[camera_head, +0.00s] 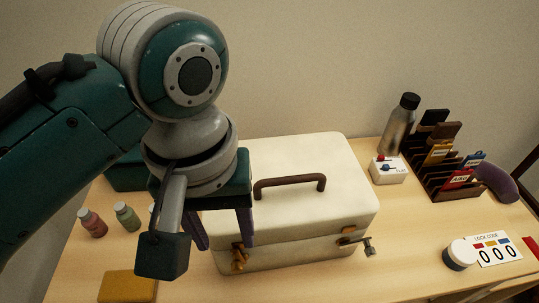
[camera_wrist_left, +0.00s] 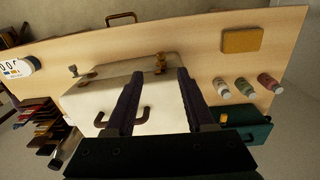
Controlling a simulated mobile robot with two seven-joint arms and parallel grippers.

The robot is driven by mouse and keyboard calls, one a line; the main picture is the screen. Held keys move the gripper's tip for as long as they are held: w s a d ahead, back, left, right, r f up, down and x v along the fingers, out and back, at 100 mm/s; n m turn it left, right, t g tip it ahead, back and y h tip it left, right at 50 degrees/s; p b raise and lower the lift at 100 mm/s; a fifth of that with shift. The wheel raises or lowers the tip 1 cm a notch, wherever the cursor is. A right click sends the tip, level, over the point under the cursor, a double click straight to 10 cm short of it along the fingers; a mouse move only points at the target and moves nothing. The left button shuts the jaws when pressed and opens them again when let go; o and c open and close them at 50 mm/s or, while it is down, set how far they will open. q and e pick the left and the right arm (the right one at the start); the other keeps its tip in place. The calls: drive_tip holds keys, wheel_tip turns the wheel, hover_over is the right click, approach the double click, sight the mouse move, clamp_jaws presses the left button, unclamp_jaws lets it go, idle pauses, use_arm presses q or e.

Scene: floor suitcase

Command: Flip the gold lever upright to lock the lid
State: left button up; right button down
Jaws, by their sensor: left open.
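A cream suitcase (camera_head: 325,190) lies on the table with its lid down and a brown handle on top. A gold lever (camera_head: 239,258) is on its front face at the left; whether it is upright is too small to tell. It also shows in the wrist view (camera_wrist_left: 160,64). A second latch (camera_head: 352,238), with gold and grey parts, sits at the front right. My left gripper (camera_head: 224,244) points down at the suitcase's front left. Its dark fingers are apart and empty. In the wrist view, the lever appears between the fingertips (camera_wrist_left: 159,73), apparently a little beyond them.
A metal bottle (camera_head: 399,125), a white switch box (camera_head: 388,171) and a card rack (camera_head: 440,165) stand at the right. A lock code card (camera_head: 497,249) lies at front right.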

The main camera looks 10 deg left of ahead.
sight(236, 266)
use_arm(q)
drive_tip(key=shift+n, duration=0.3)
drive_tip(key=f+b, duration=0.1)
drive_tip(key=f, duration=0.2)
drive_tip(key=f+b, duration=0.1)
drive_tip(key=f, duration=0.3)
drive_tip(key=w+f+b, duration=0.1)
drive_tip(key=f, duration=0.3)
drive_tip(key=shift+f, duration=0.25)
use_arm(e)
drive_tip(key=x, duration=0.4)
drive_tip(key=shift+s+d+f, duration=0.15)
drive_tip(key=shift+s+f, duration=0.1)
drive_tip(key=shift+f, duration=0.2)
use_arm(q)
drive_tip(key=shift+c, duration=0.3)
clamp_jaws()
